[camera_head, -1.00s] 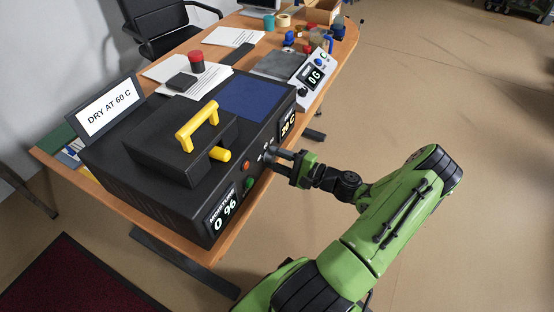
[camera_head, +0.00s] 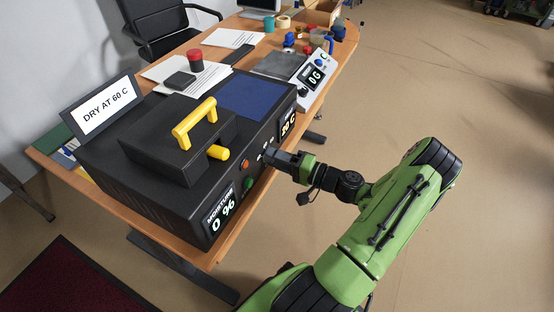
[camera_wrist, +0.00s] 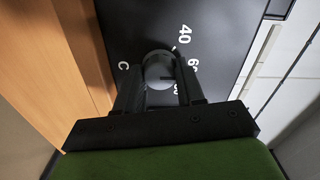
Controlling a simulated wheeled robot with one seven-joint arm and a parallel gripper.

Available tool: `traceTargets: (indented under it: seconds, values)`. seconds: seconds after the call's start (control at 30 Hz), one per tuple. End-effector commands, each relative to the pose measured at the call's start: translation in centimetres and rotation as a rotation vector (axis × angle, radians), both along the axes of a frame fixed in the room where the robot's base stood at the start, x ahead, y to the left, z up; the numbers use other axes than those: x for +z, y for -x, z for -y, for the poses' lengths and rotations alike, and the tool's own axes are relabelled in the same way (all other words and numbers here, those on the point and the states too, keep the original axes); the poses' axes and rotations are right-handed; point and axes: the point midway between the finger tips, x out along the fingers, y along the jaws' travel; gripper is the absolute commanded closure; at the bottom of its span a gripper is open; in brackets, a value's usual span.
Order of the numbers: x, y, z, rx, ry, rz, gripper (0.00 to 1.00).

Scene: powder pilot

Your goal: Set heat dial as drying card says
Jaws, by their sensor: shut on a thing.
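The drying card (camera_head: 106,106) stands on the black dryer (camera_head: 150,196) at its back left and reads "DRY AT 60 C". The heat dial is a round grey knob (camera_wrist: 160,70) on the dryer's front face, with "C", "40" and partly hidden further numbers printed around it in the wrist view. My gripper (camera_head: 276,158) reaches the front face from the right, and its fingers (camera_wrist: 158,88) are shut on the knob from both sides. A finger covers some of the scale. The display (camera_head: 289,125) beside it shows a number with C, seemingly 20 C.
Red (camera_head: 245,164) and green (camera_head: 249,183) buttons sit left of my gripper. A yellow handle (camera_head: 196,122) tops the dryer. A scale (camera_head: 310,80) stands behind.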

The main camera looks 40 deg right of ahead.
Motion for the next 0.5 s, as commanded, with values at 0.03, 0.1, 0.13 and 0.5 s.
traceTargets:
  seconds: [0.03, 0.1, 0.13, 0.5]
  values:
    - [-0.15, 0.04, 0.03, -0.001, 0.003, -0.003, 0.92]
    - [-0.14, 0.04, 0.02, -0.001, 0.006, -0.002, 0.92]
    - [-0.14, 0.05, 0.03, -0.001, 0.007, -0.002, 0.92]
    - [-0.15, 0.05, 0.04, -0.001, 0.006, -0.003, 0.51]
